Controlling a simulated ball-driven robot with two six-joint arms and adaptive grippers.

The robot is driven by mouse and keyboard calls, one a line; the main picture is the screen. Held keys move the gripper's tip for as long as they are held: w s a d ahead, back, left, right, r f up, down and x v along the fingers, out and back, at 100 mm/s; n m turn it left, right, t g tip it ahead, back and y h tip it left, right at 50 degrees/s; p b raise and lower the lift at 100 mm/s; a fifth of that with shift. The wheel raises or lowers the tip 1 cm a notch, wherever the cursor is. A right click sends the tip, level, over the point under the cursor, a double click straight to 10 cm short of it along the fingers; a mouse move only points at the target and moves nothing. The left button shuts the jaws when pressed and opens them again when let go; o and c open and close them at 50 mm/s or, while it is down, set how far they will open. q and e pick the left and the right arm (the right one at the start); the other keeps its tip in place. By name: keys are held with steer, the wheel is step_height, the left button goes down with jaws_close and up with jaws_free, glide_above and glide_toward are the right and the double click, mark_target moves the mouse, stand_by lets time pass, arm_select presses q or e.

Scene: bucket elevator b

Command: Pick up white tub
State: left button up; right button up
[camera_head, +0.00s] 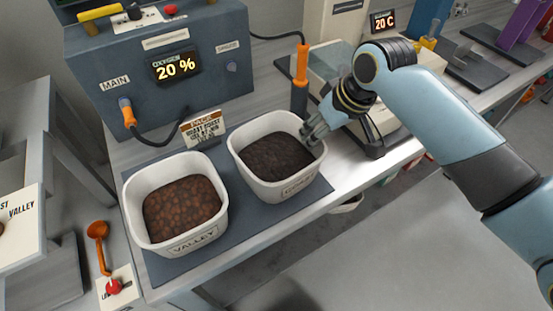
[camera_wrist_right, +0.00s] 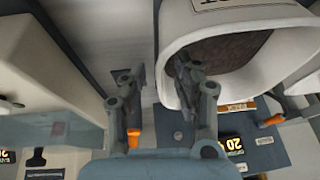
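Two white tubs stand on a dark blue mat (camera_head: 235,226). The left tub (camera_head: 135,200), labelled VALLEY, holds reddish-brown beans. The right tub (camera_head: 240,158) holds darker contents; its front label is hard to read. My right gripper (camera_head: 317,128) is at the right tub's right rim. In the right wrist view the gripper (camera_wrist_right: 160,75) is open, its fingers either side of the tub's wall (camera_wrist_right: 168,50), one over the inside and one outside. Whether either finger touches the wall is unclear. My left gripper is not in view.
A blue-grey machine (camera_head: 150,60) with a 20 % display stands behind the tubs. A small sign (camera_head: 202,128) stands between them at the back. An orange-handled part (camera_head: 301,65) rises behind the right tub. The floor in front is clear.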

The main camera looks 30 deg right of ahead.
mark_target(303, 150)
steer(key=x, duration=0.3)
steer(key=shift+w+a+f, duration=0.15)
steer(key=shift+f, duration=0.15)
steer(key=shift+c, duration=0.2)
jaws_close()
steer(key=shift+r, duration=0.1)
